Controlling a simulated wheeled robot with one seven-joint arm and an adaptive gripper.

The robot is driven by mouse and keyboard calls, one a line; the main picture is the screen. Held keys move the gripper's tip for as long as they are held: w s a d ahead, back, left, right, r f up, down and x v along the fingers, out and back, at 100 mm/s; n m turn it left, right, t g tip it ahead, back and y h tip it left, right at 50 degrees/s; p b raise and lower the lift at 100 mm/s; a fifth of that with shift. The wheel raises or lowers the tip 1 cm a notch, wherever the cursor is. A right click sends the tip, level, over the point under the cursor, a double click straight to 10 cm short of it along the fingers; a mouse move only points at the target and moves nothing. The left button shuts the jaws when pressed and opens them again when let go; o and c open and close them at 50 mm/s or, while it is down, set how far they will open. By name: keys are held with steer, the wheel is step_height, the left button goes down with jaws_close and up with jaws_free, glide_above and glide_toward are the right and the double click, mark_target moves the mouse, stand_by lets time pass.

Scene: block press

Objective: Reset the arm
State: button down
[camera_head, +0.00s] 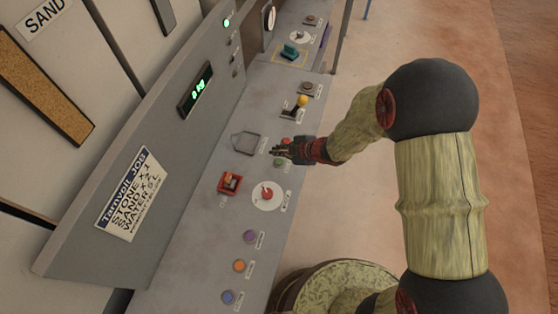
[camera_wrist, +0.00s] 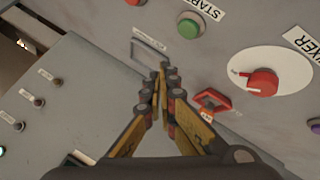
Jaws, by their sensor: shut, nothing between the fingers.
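My gripper (camera_head: 278,151) is over the control desk (camera_head: 190,248) in the head view, near the green button (camera_head: 278,162). In the wrist view my gripper (camera_wrist: 160,72) has its fingers together and holds nothing. My arm reaches in from the right side of the head view, bent at a dark round joint. In the wrist view the green start button (camera_wrist: 190,26) is above and right of the fingertips. Whether the fingers touch the desk I cannot tell.
A red dial (camera_head: 267,194) on a white disc, a red-framed switch (camera_head: 230,183), a metal handle (camera_head: 245,142) and a yellow-knobbed lever (camera_head: 302,101) stand on the desk. Purple, orange and blue buttons line its near end. An upright panel (camera_head: 170,130) rises at left. Open floor lies right.

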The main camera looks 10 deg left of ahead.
mark_target(298, 169)
stand_by(0.3)
steer(key=d+f+m+h, duration=0.1)
steer(key=d, duration=0.1)
steer(key=d+f+m+h, duration=0.1)
steer(key=d+f, duration=0.1)
steer(key=d, duration=0.1)
steer(key=d+f+m+h, duration=0.1)
steer(key=d, duration=0.1)
steer(key=shift+d+f+m+h, duration=0.2)
steer(key=shift+d+m+h, duration=0.1)
steer(key=shift+d+h, duration=0.1)
steer(key=s+d+r+m+h+b, duration=0.1)
steer(key=s+d+r+m+h, duration=0.15)
steer(key=d+r+m, duration=0.4)
steer(key=s+d+r+m+h+b, duration=0.1)
steer(key=d+r+m+h, duration=0.15)
steer(key=d, duration=0.65)
steer(key=s+d+r+m+t+b, duration=0.1)
steer(key=s+d+r+m+b, duration=0.3)
steer(key=s+r, duration=0.4)
steer(key=s+d+r+m+t+b, duration=0.1)
steer(key=s+d+r+m+b, duration=0.3)
steer(key=s+r, duration=0.5)
step_height(298, 169, up, 3)
steer(key=shift+f+m, duration=0.2)
steer(key=shift+m, duration=0.7)
